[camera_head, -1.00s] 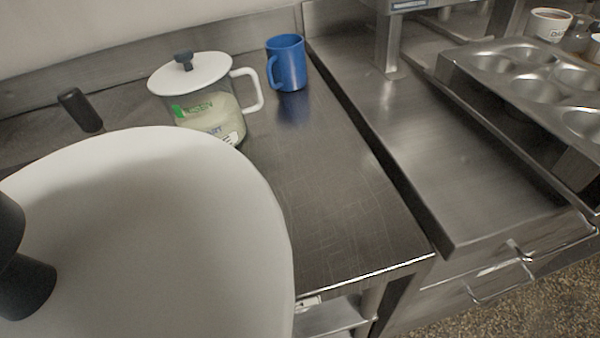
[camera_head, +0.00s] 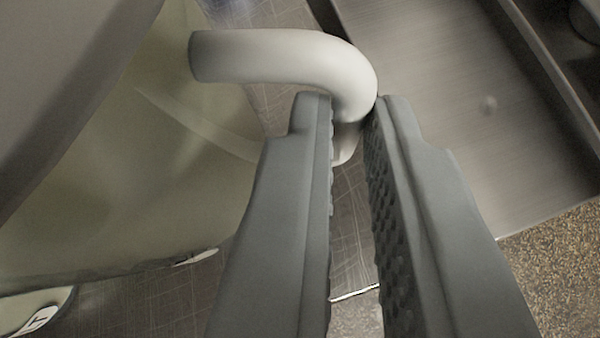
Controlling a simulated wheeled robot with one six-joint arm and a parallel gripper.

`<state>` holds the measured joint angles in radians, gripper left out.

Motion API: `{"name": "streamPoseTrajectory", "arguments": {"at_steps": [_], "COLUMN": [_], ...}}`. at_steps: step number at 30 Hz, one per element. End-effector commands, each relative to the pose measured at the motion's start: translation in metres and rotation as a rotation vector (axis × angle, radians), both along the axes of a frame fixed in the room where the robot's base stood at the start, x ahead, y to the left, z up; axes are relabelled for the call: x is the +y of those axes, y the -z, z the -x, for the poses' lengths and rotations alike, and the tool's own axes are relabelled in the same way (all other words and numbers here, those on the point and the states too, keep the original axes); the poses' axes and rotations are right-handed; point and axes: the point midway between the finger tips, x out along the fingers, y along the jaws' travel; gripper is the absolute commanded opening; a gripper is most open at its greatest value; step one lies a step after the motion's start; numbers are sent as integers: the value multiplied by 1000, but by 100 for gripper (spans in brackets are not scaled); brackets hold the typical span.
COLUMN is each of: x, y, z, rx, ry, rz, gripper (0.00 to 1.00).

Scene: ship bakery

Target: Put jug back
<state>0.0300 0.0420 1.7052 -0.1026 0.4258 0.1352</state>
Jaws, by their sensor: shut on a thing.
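The jug (camera_head: 150,160) fills the left of the view, very close. It has a see-through body with pale yellowish-green contents, a shaded grey-looking lid (camera_head: 60,70) at the upper left and a white curved handle (camera_head: 270,55). My gripper (camera_head: 353,108) points up the picture, with its two dark ridged fingers on either side of the handle's outer bend. It is shut on the handle near the fingertips. The far part of the handle is partly hidden behind the left finger. The base of the jug is mostly out of clear sight.
The scratched steel worktop (camera_head: 350,215) shows below the handle, with its front edge under the fingers. A steel counter (camera_head: 440,70) lies to the right across a dark gap. Speckled floor (camera_head: 560,250) shows at the lower right.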

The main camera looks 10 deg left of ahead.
Motion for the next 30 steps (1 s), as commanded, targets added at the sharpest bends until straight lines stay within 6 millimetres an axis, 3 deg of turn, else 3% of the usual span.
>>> {"name": "streamPoseTrajectory", "arguments": {"at_steps": [4,13,21,30], "x": [0,0,0,0], "y": [21,40,69,71], "z": [0,0,0,0], "rx": [0,-1,0,-1], "ry": [0,0,0,0], "rz": [0,0,0,0], "gripper": [0,0,0,0]}}
